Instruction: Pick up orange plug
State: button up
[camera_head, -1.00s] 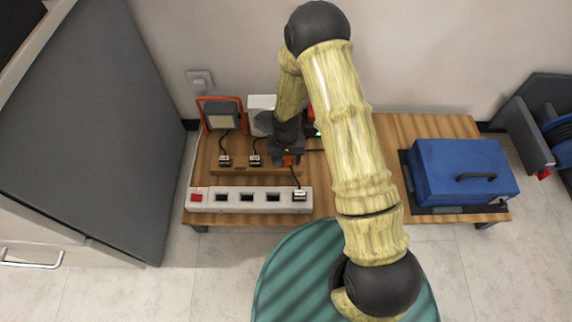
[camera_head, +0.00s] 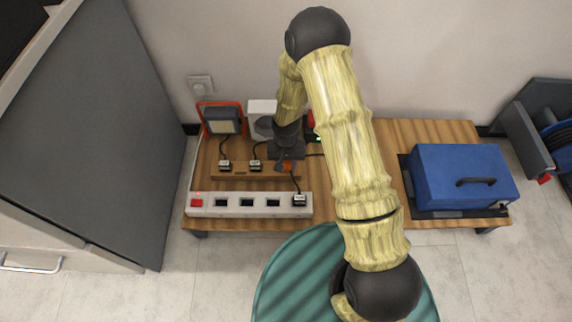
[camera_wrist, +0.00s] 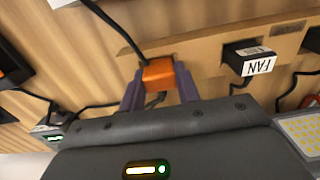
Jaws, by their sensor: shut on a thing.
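The orange plug (camera_wrist: 158,71) sits between my two gripper fingers (camera_wrist: 160,88) in the wrist view, at the edge of the wooden plug holder (camera_wrist: 207,52). My gripper is shut on it. A black cable runs from the plug's far side. In the head view only a small orange part (camera_head: 285,167) shows below my dark gripper (camera_head: 288,158), at the right end of the holder. I cannot tell whether the plug is still seated in the holder.
A plug labelled FAN (camera_wrist: 250,58) sits beside it in the holder. A white power strip (camera_head: 234,203) lies in front, with a black plug (camera_head: 299,200) in its right end. An orange-framed lamp (camera_head: 220,120) and white box (camera_head: 261,112) stand behind. A blue box (camera_head: 455,170) is at right.

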aim_at(286, 163)
notch_tip(286, 163, up, 10)
jog(key=p, duration=0.6)
dwell(0.4)
jog(key=shift+r+p, duration=0.5)
jog(key=shift+p, duration=0.3)
jog(key=w+d+p, duration=0.4)
jog(key=w+d, duration=0.3)
jog(key=d, duration=0.6)
jog(key=shift+w+d+p, duration=0.2)
jog(key=shift+d+p, duration=0.05)
jog(key=shift+p, duration=0.15)
jog(key=shift+d, duration=0.1)
